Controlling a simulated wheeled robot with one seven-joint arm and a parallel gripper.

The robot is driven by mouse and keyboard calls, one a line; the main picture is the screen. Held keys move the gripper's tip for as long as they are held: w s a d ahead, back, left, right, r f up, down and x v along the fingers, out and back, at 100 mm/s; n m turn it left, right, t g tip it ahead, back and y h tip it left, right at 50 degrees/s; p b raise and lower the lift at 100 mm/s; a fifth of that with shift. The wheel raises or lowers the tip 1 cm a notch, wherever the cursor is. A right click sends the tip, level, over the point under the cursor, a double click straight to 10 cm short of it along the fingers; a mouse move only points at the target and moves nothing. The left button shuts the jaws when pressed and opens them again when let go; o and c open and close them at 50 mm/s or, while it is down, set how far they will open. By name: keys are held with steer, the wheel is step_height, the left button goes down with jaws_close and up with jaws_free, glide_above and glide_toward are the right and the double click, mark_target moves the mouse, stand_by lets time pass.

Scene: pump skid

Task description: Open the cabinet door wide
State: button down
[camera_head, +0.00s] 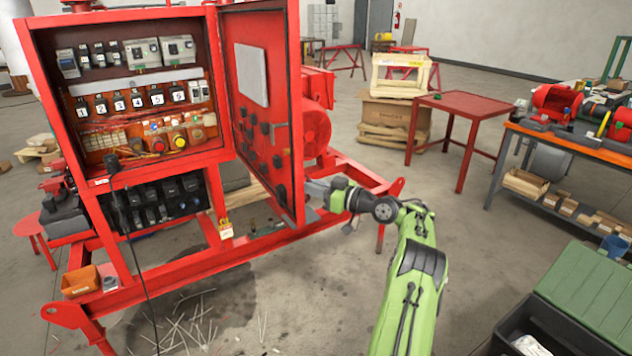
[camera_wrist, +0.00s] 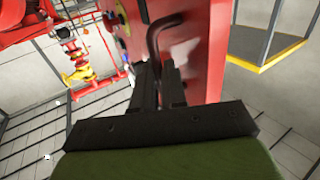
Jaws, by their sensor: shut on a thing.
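The red electrical cabinet (camera_head: 120,12) stands open on the left, its breakers and numbered switches visible. Its door (camera_head: 285,165) is hinged on the right side of the cabinet and stands swung out, inner face toward the cabinet. My gripper (camera_head: 312,193) is at the door's lower free edge, on its outer side; the fingertips are mostly hidden by the door. In the wrist view the door (camera_wrist: 205,50) fills the upper middle. My gripper (camera_wrist: 168,80) is shut on the dark bent door handle (camera_wrist: 155,35), beside the red panel.
The red skid frame (camera_head: 190,268) runs below the cabinet and door. A red table (camera_head: 472,104), a crate stack (camera_head: 395,110) and a workbench (camera_head: 575,145) stand to the right. A green-lidded bin (camera_head: 590,290) is at the lower right.

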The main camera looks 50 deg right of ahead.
steer(key=shift+w+d+r, duration=0.2)
steer(key=shift+d+r, duration=0.05)
steer(key=shift+r, duration=0.1)
steer(key=c, duration=1.5)
jaws_free()
steer(key=shift+w+f, duration=0.1)
steer(key=shift+w, duration=0.05)
steer(key=o, duration=0.3)
steer(key=shift+w+f, duration=0.3)
steer(key=shift+w, duration=0.1)
steer(key=v, duration=1.6)
steer(key=shift+b, duration=0.45)
